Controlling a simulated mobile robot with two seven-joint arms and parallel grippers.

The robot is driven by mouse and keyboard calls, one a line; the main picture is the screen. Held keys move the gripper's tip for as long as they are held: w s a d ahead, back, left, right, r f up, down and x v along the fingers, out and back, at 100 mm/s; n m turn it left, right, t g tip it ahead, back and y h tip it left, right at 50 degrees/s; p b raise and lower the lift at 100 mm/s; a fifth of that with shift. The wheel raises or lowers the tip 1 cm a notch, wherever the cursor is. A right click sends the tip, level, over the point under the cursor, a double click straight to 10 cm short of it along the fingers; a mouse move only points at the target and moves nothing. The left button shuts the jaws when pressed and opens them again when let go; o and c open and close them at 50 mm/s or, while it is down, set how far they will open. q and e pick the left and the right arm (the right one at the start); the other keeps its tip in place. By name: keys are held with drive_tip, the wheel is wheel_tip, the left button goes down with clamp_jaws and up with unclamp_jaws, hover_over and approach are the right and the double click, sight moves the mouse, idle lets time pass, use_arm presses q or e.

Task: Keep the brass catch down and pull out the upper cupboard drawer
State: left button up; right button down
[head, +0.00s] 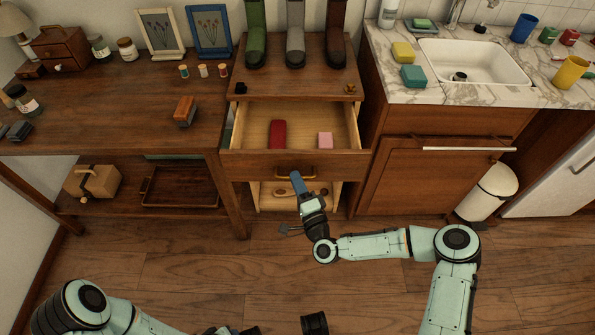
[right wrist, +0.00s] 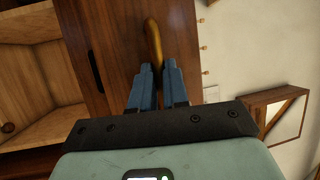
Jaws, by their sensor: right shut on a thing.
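The upper cupboard drawer (head: 235,157) stands pulled out, with its pale wooden inside showing. A red case (head: 277,134) and a pink block (head: 325,140) lie in it. My right gripper (head: 296,178) is shut on the brass drawer handle (right wrist: 152,42), its blue fingers on either side of the bar in the right wrist view. A small brass piece (head: 350,88), which looks like the catch, sits at the front right of the cupboard top (head: 295,82). Whether it is down is too small to tell. My left arm is at the bottom left, and its fingertips are not visible.
Below the drawer is an open space with small items in it. A wooden table (head: 100,120) stands to the left, holding a brown block (head: 184,110). A sink counter (head: 420,92) stands to the right. The floor in front is largely clear around my arms.

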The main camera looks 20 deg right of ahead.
use_arm(q)
drive_tip(key=shift+s+d+r+g+p, duration=0.2)
drive_tip(key=shift+s+d+r+p, duration=0.1)
drive_tip(key=shift+s+r, duration=0.2)
drive_tip(key=shift+s+d+r+g+p, duration=0.2)
drive_tip(key=shift+s+d+r+p, duration=0.15)
drive_tip(key=shift+s, duration=0.2)
use_arm(e)
drive_tip(key=shift+s+a, duration=0.2)
drive_tip(key=shift+s, duration=0.6)
drive_tip(key=shift+s+a, duration=0.25)
drive_tip(key=shift+s, duration=0.55)
drive_tip(key=shift+s+a, duration=0.2)
drive_tip(key=shift+s, duration=0.6)
drive_tip(key=c, duration=1.1)
unclamp_jaws()
use_arm(q)
drive_tip(key=shift+s+d+r, duration=0.15)
drive_tip(key=shift+s+r, duration=0.2)
drive_tip(key=shift+s, duration=0.1)
use_arm(e)
drive_tip(key=v, duration=1.3)
drive_tip(key=shift+s+f, duration=0.1)
drive_tip(key=shift+s, duration=0.1)
